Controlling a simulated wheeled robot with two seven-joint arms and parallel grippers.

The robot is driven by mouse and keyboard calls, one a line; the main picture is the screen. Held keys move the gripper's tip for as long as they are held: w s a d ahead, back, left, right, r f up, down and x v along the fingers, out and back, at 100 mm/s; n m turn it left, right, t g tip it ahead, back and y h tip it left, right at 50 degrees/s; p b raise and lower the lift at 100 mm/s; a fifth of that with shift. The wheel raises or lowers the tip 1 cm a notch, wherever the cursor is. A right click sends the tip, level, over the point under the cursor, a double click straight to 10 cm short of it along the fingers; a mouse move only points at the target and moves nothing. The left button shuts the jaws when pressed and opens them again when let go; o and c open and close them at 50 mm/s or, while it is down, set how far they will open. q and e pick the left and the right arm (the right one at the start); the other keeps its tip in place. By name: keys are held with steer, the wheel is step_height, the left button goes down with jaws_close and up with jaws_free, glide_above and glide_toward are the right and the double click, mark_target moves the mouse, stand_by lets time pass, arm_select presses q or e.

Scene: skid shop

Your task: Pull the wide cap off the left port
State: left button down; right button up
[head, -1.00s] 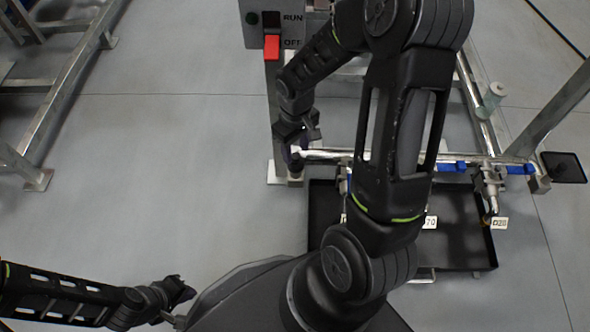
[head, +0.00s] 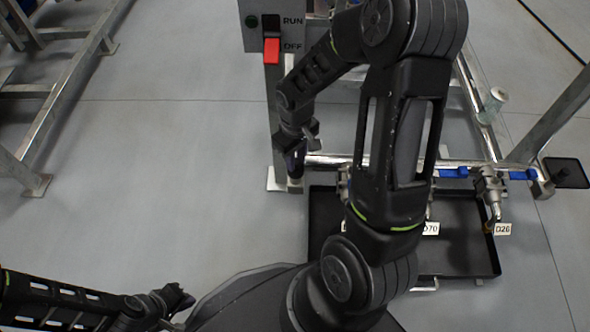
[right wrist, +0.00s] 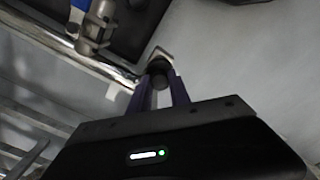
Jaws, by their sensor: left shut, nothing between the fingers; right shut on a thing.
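My right gripper (head: 293,165) is at the left end of the horizontal steel pipe (head: 327,161) in the head view. In the right wrist view its purple fingers (right wrist: 157,88) are shut on a dark round cap (right wrist: 158,67). The cap is close to the pipe end (right wrist: 122,75); the fingers partly hide it, and I cannot tell whether it still touches the port. In the head view the cap is mostly hidden by the gripper. My left gripper (head: 180,299) is shut and empty at the lower left, far from the pipe.
A black tray (head: 466,271) lies on the floor below the pipe. Blue-handled valves (head: 455,172) and tags such as D26 (head: 503,229) are along the pipe. A switch box (head: 270,25) stands behind. The floor left of the pipe is clear.

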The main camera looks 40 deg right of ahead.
jaws_close()
steer(key=shift+r, duration=0.15)
steer(key=shift+r+p, duration=1.8)
steer(key=shift+r, duration=0.15)
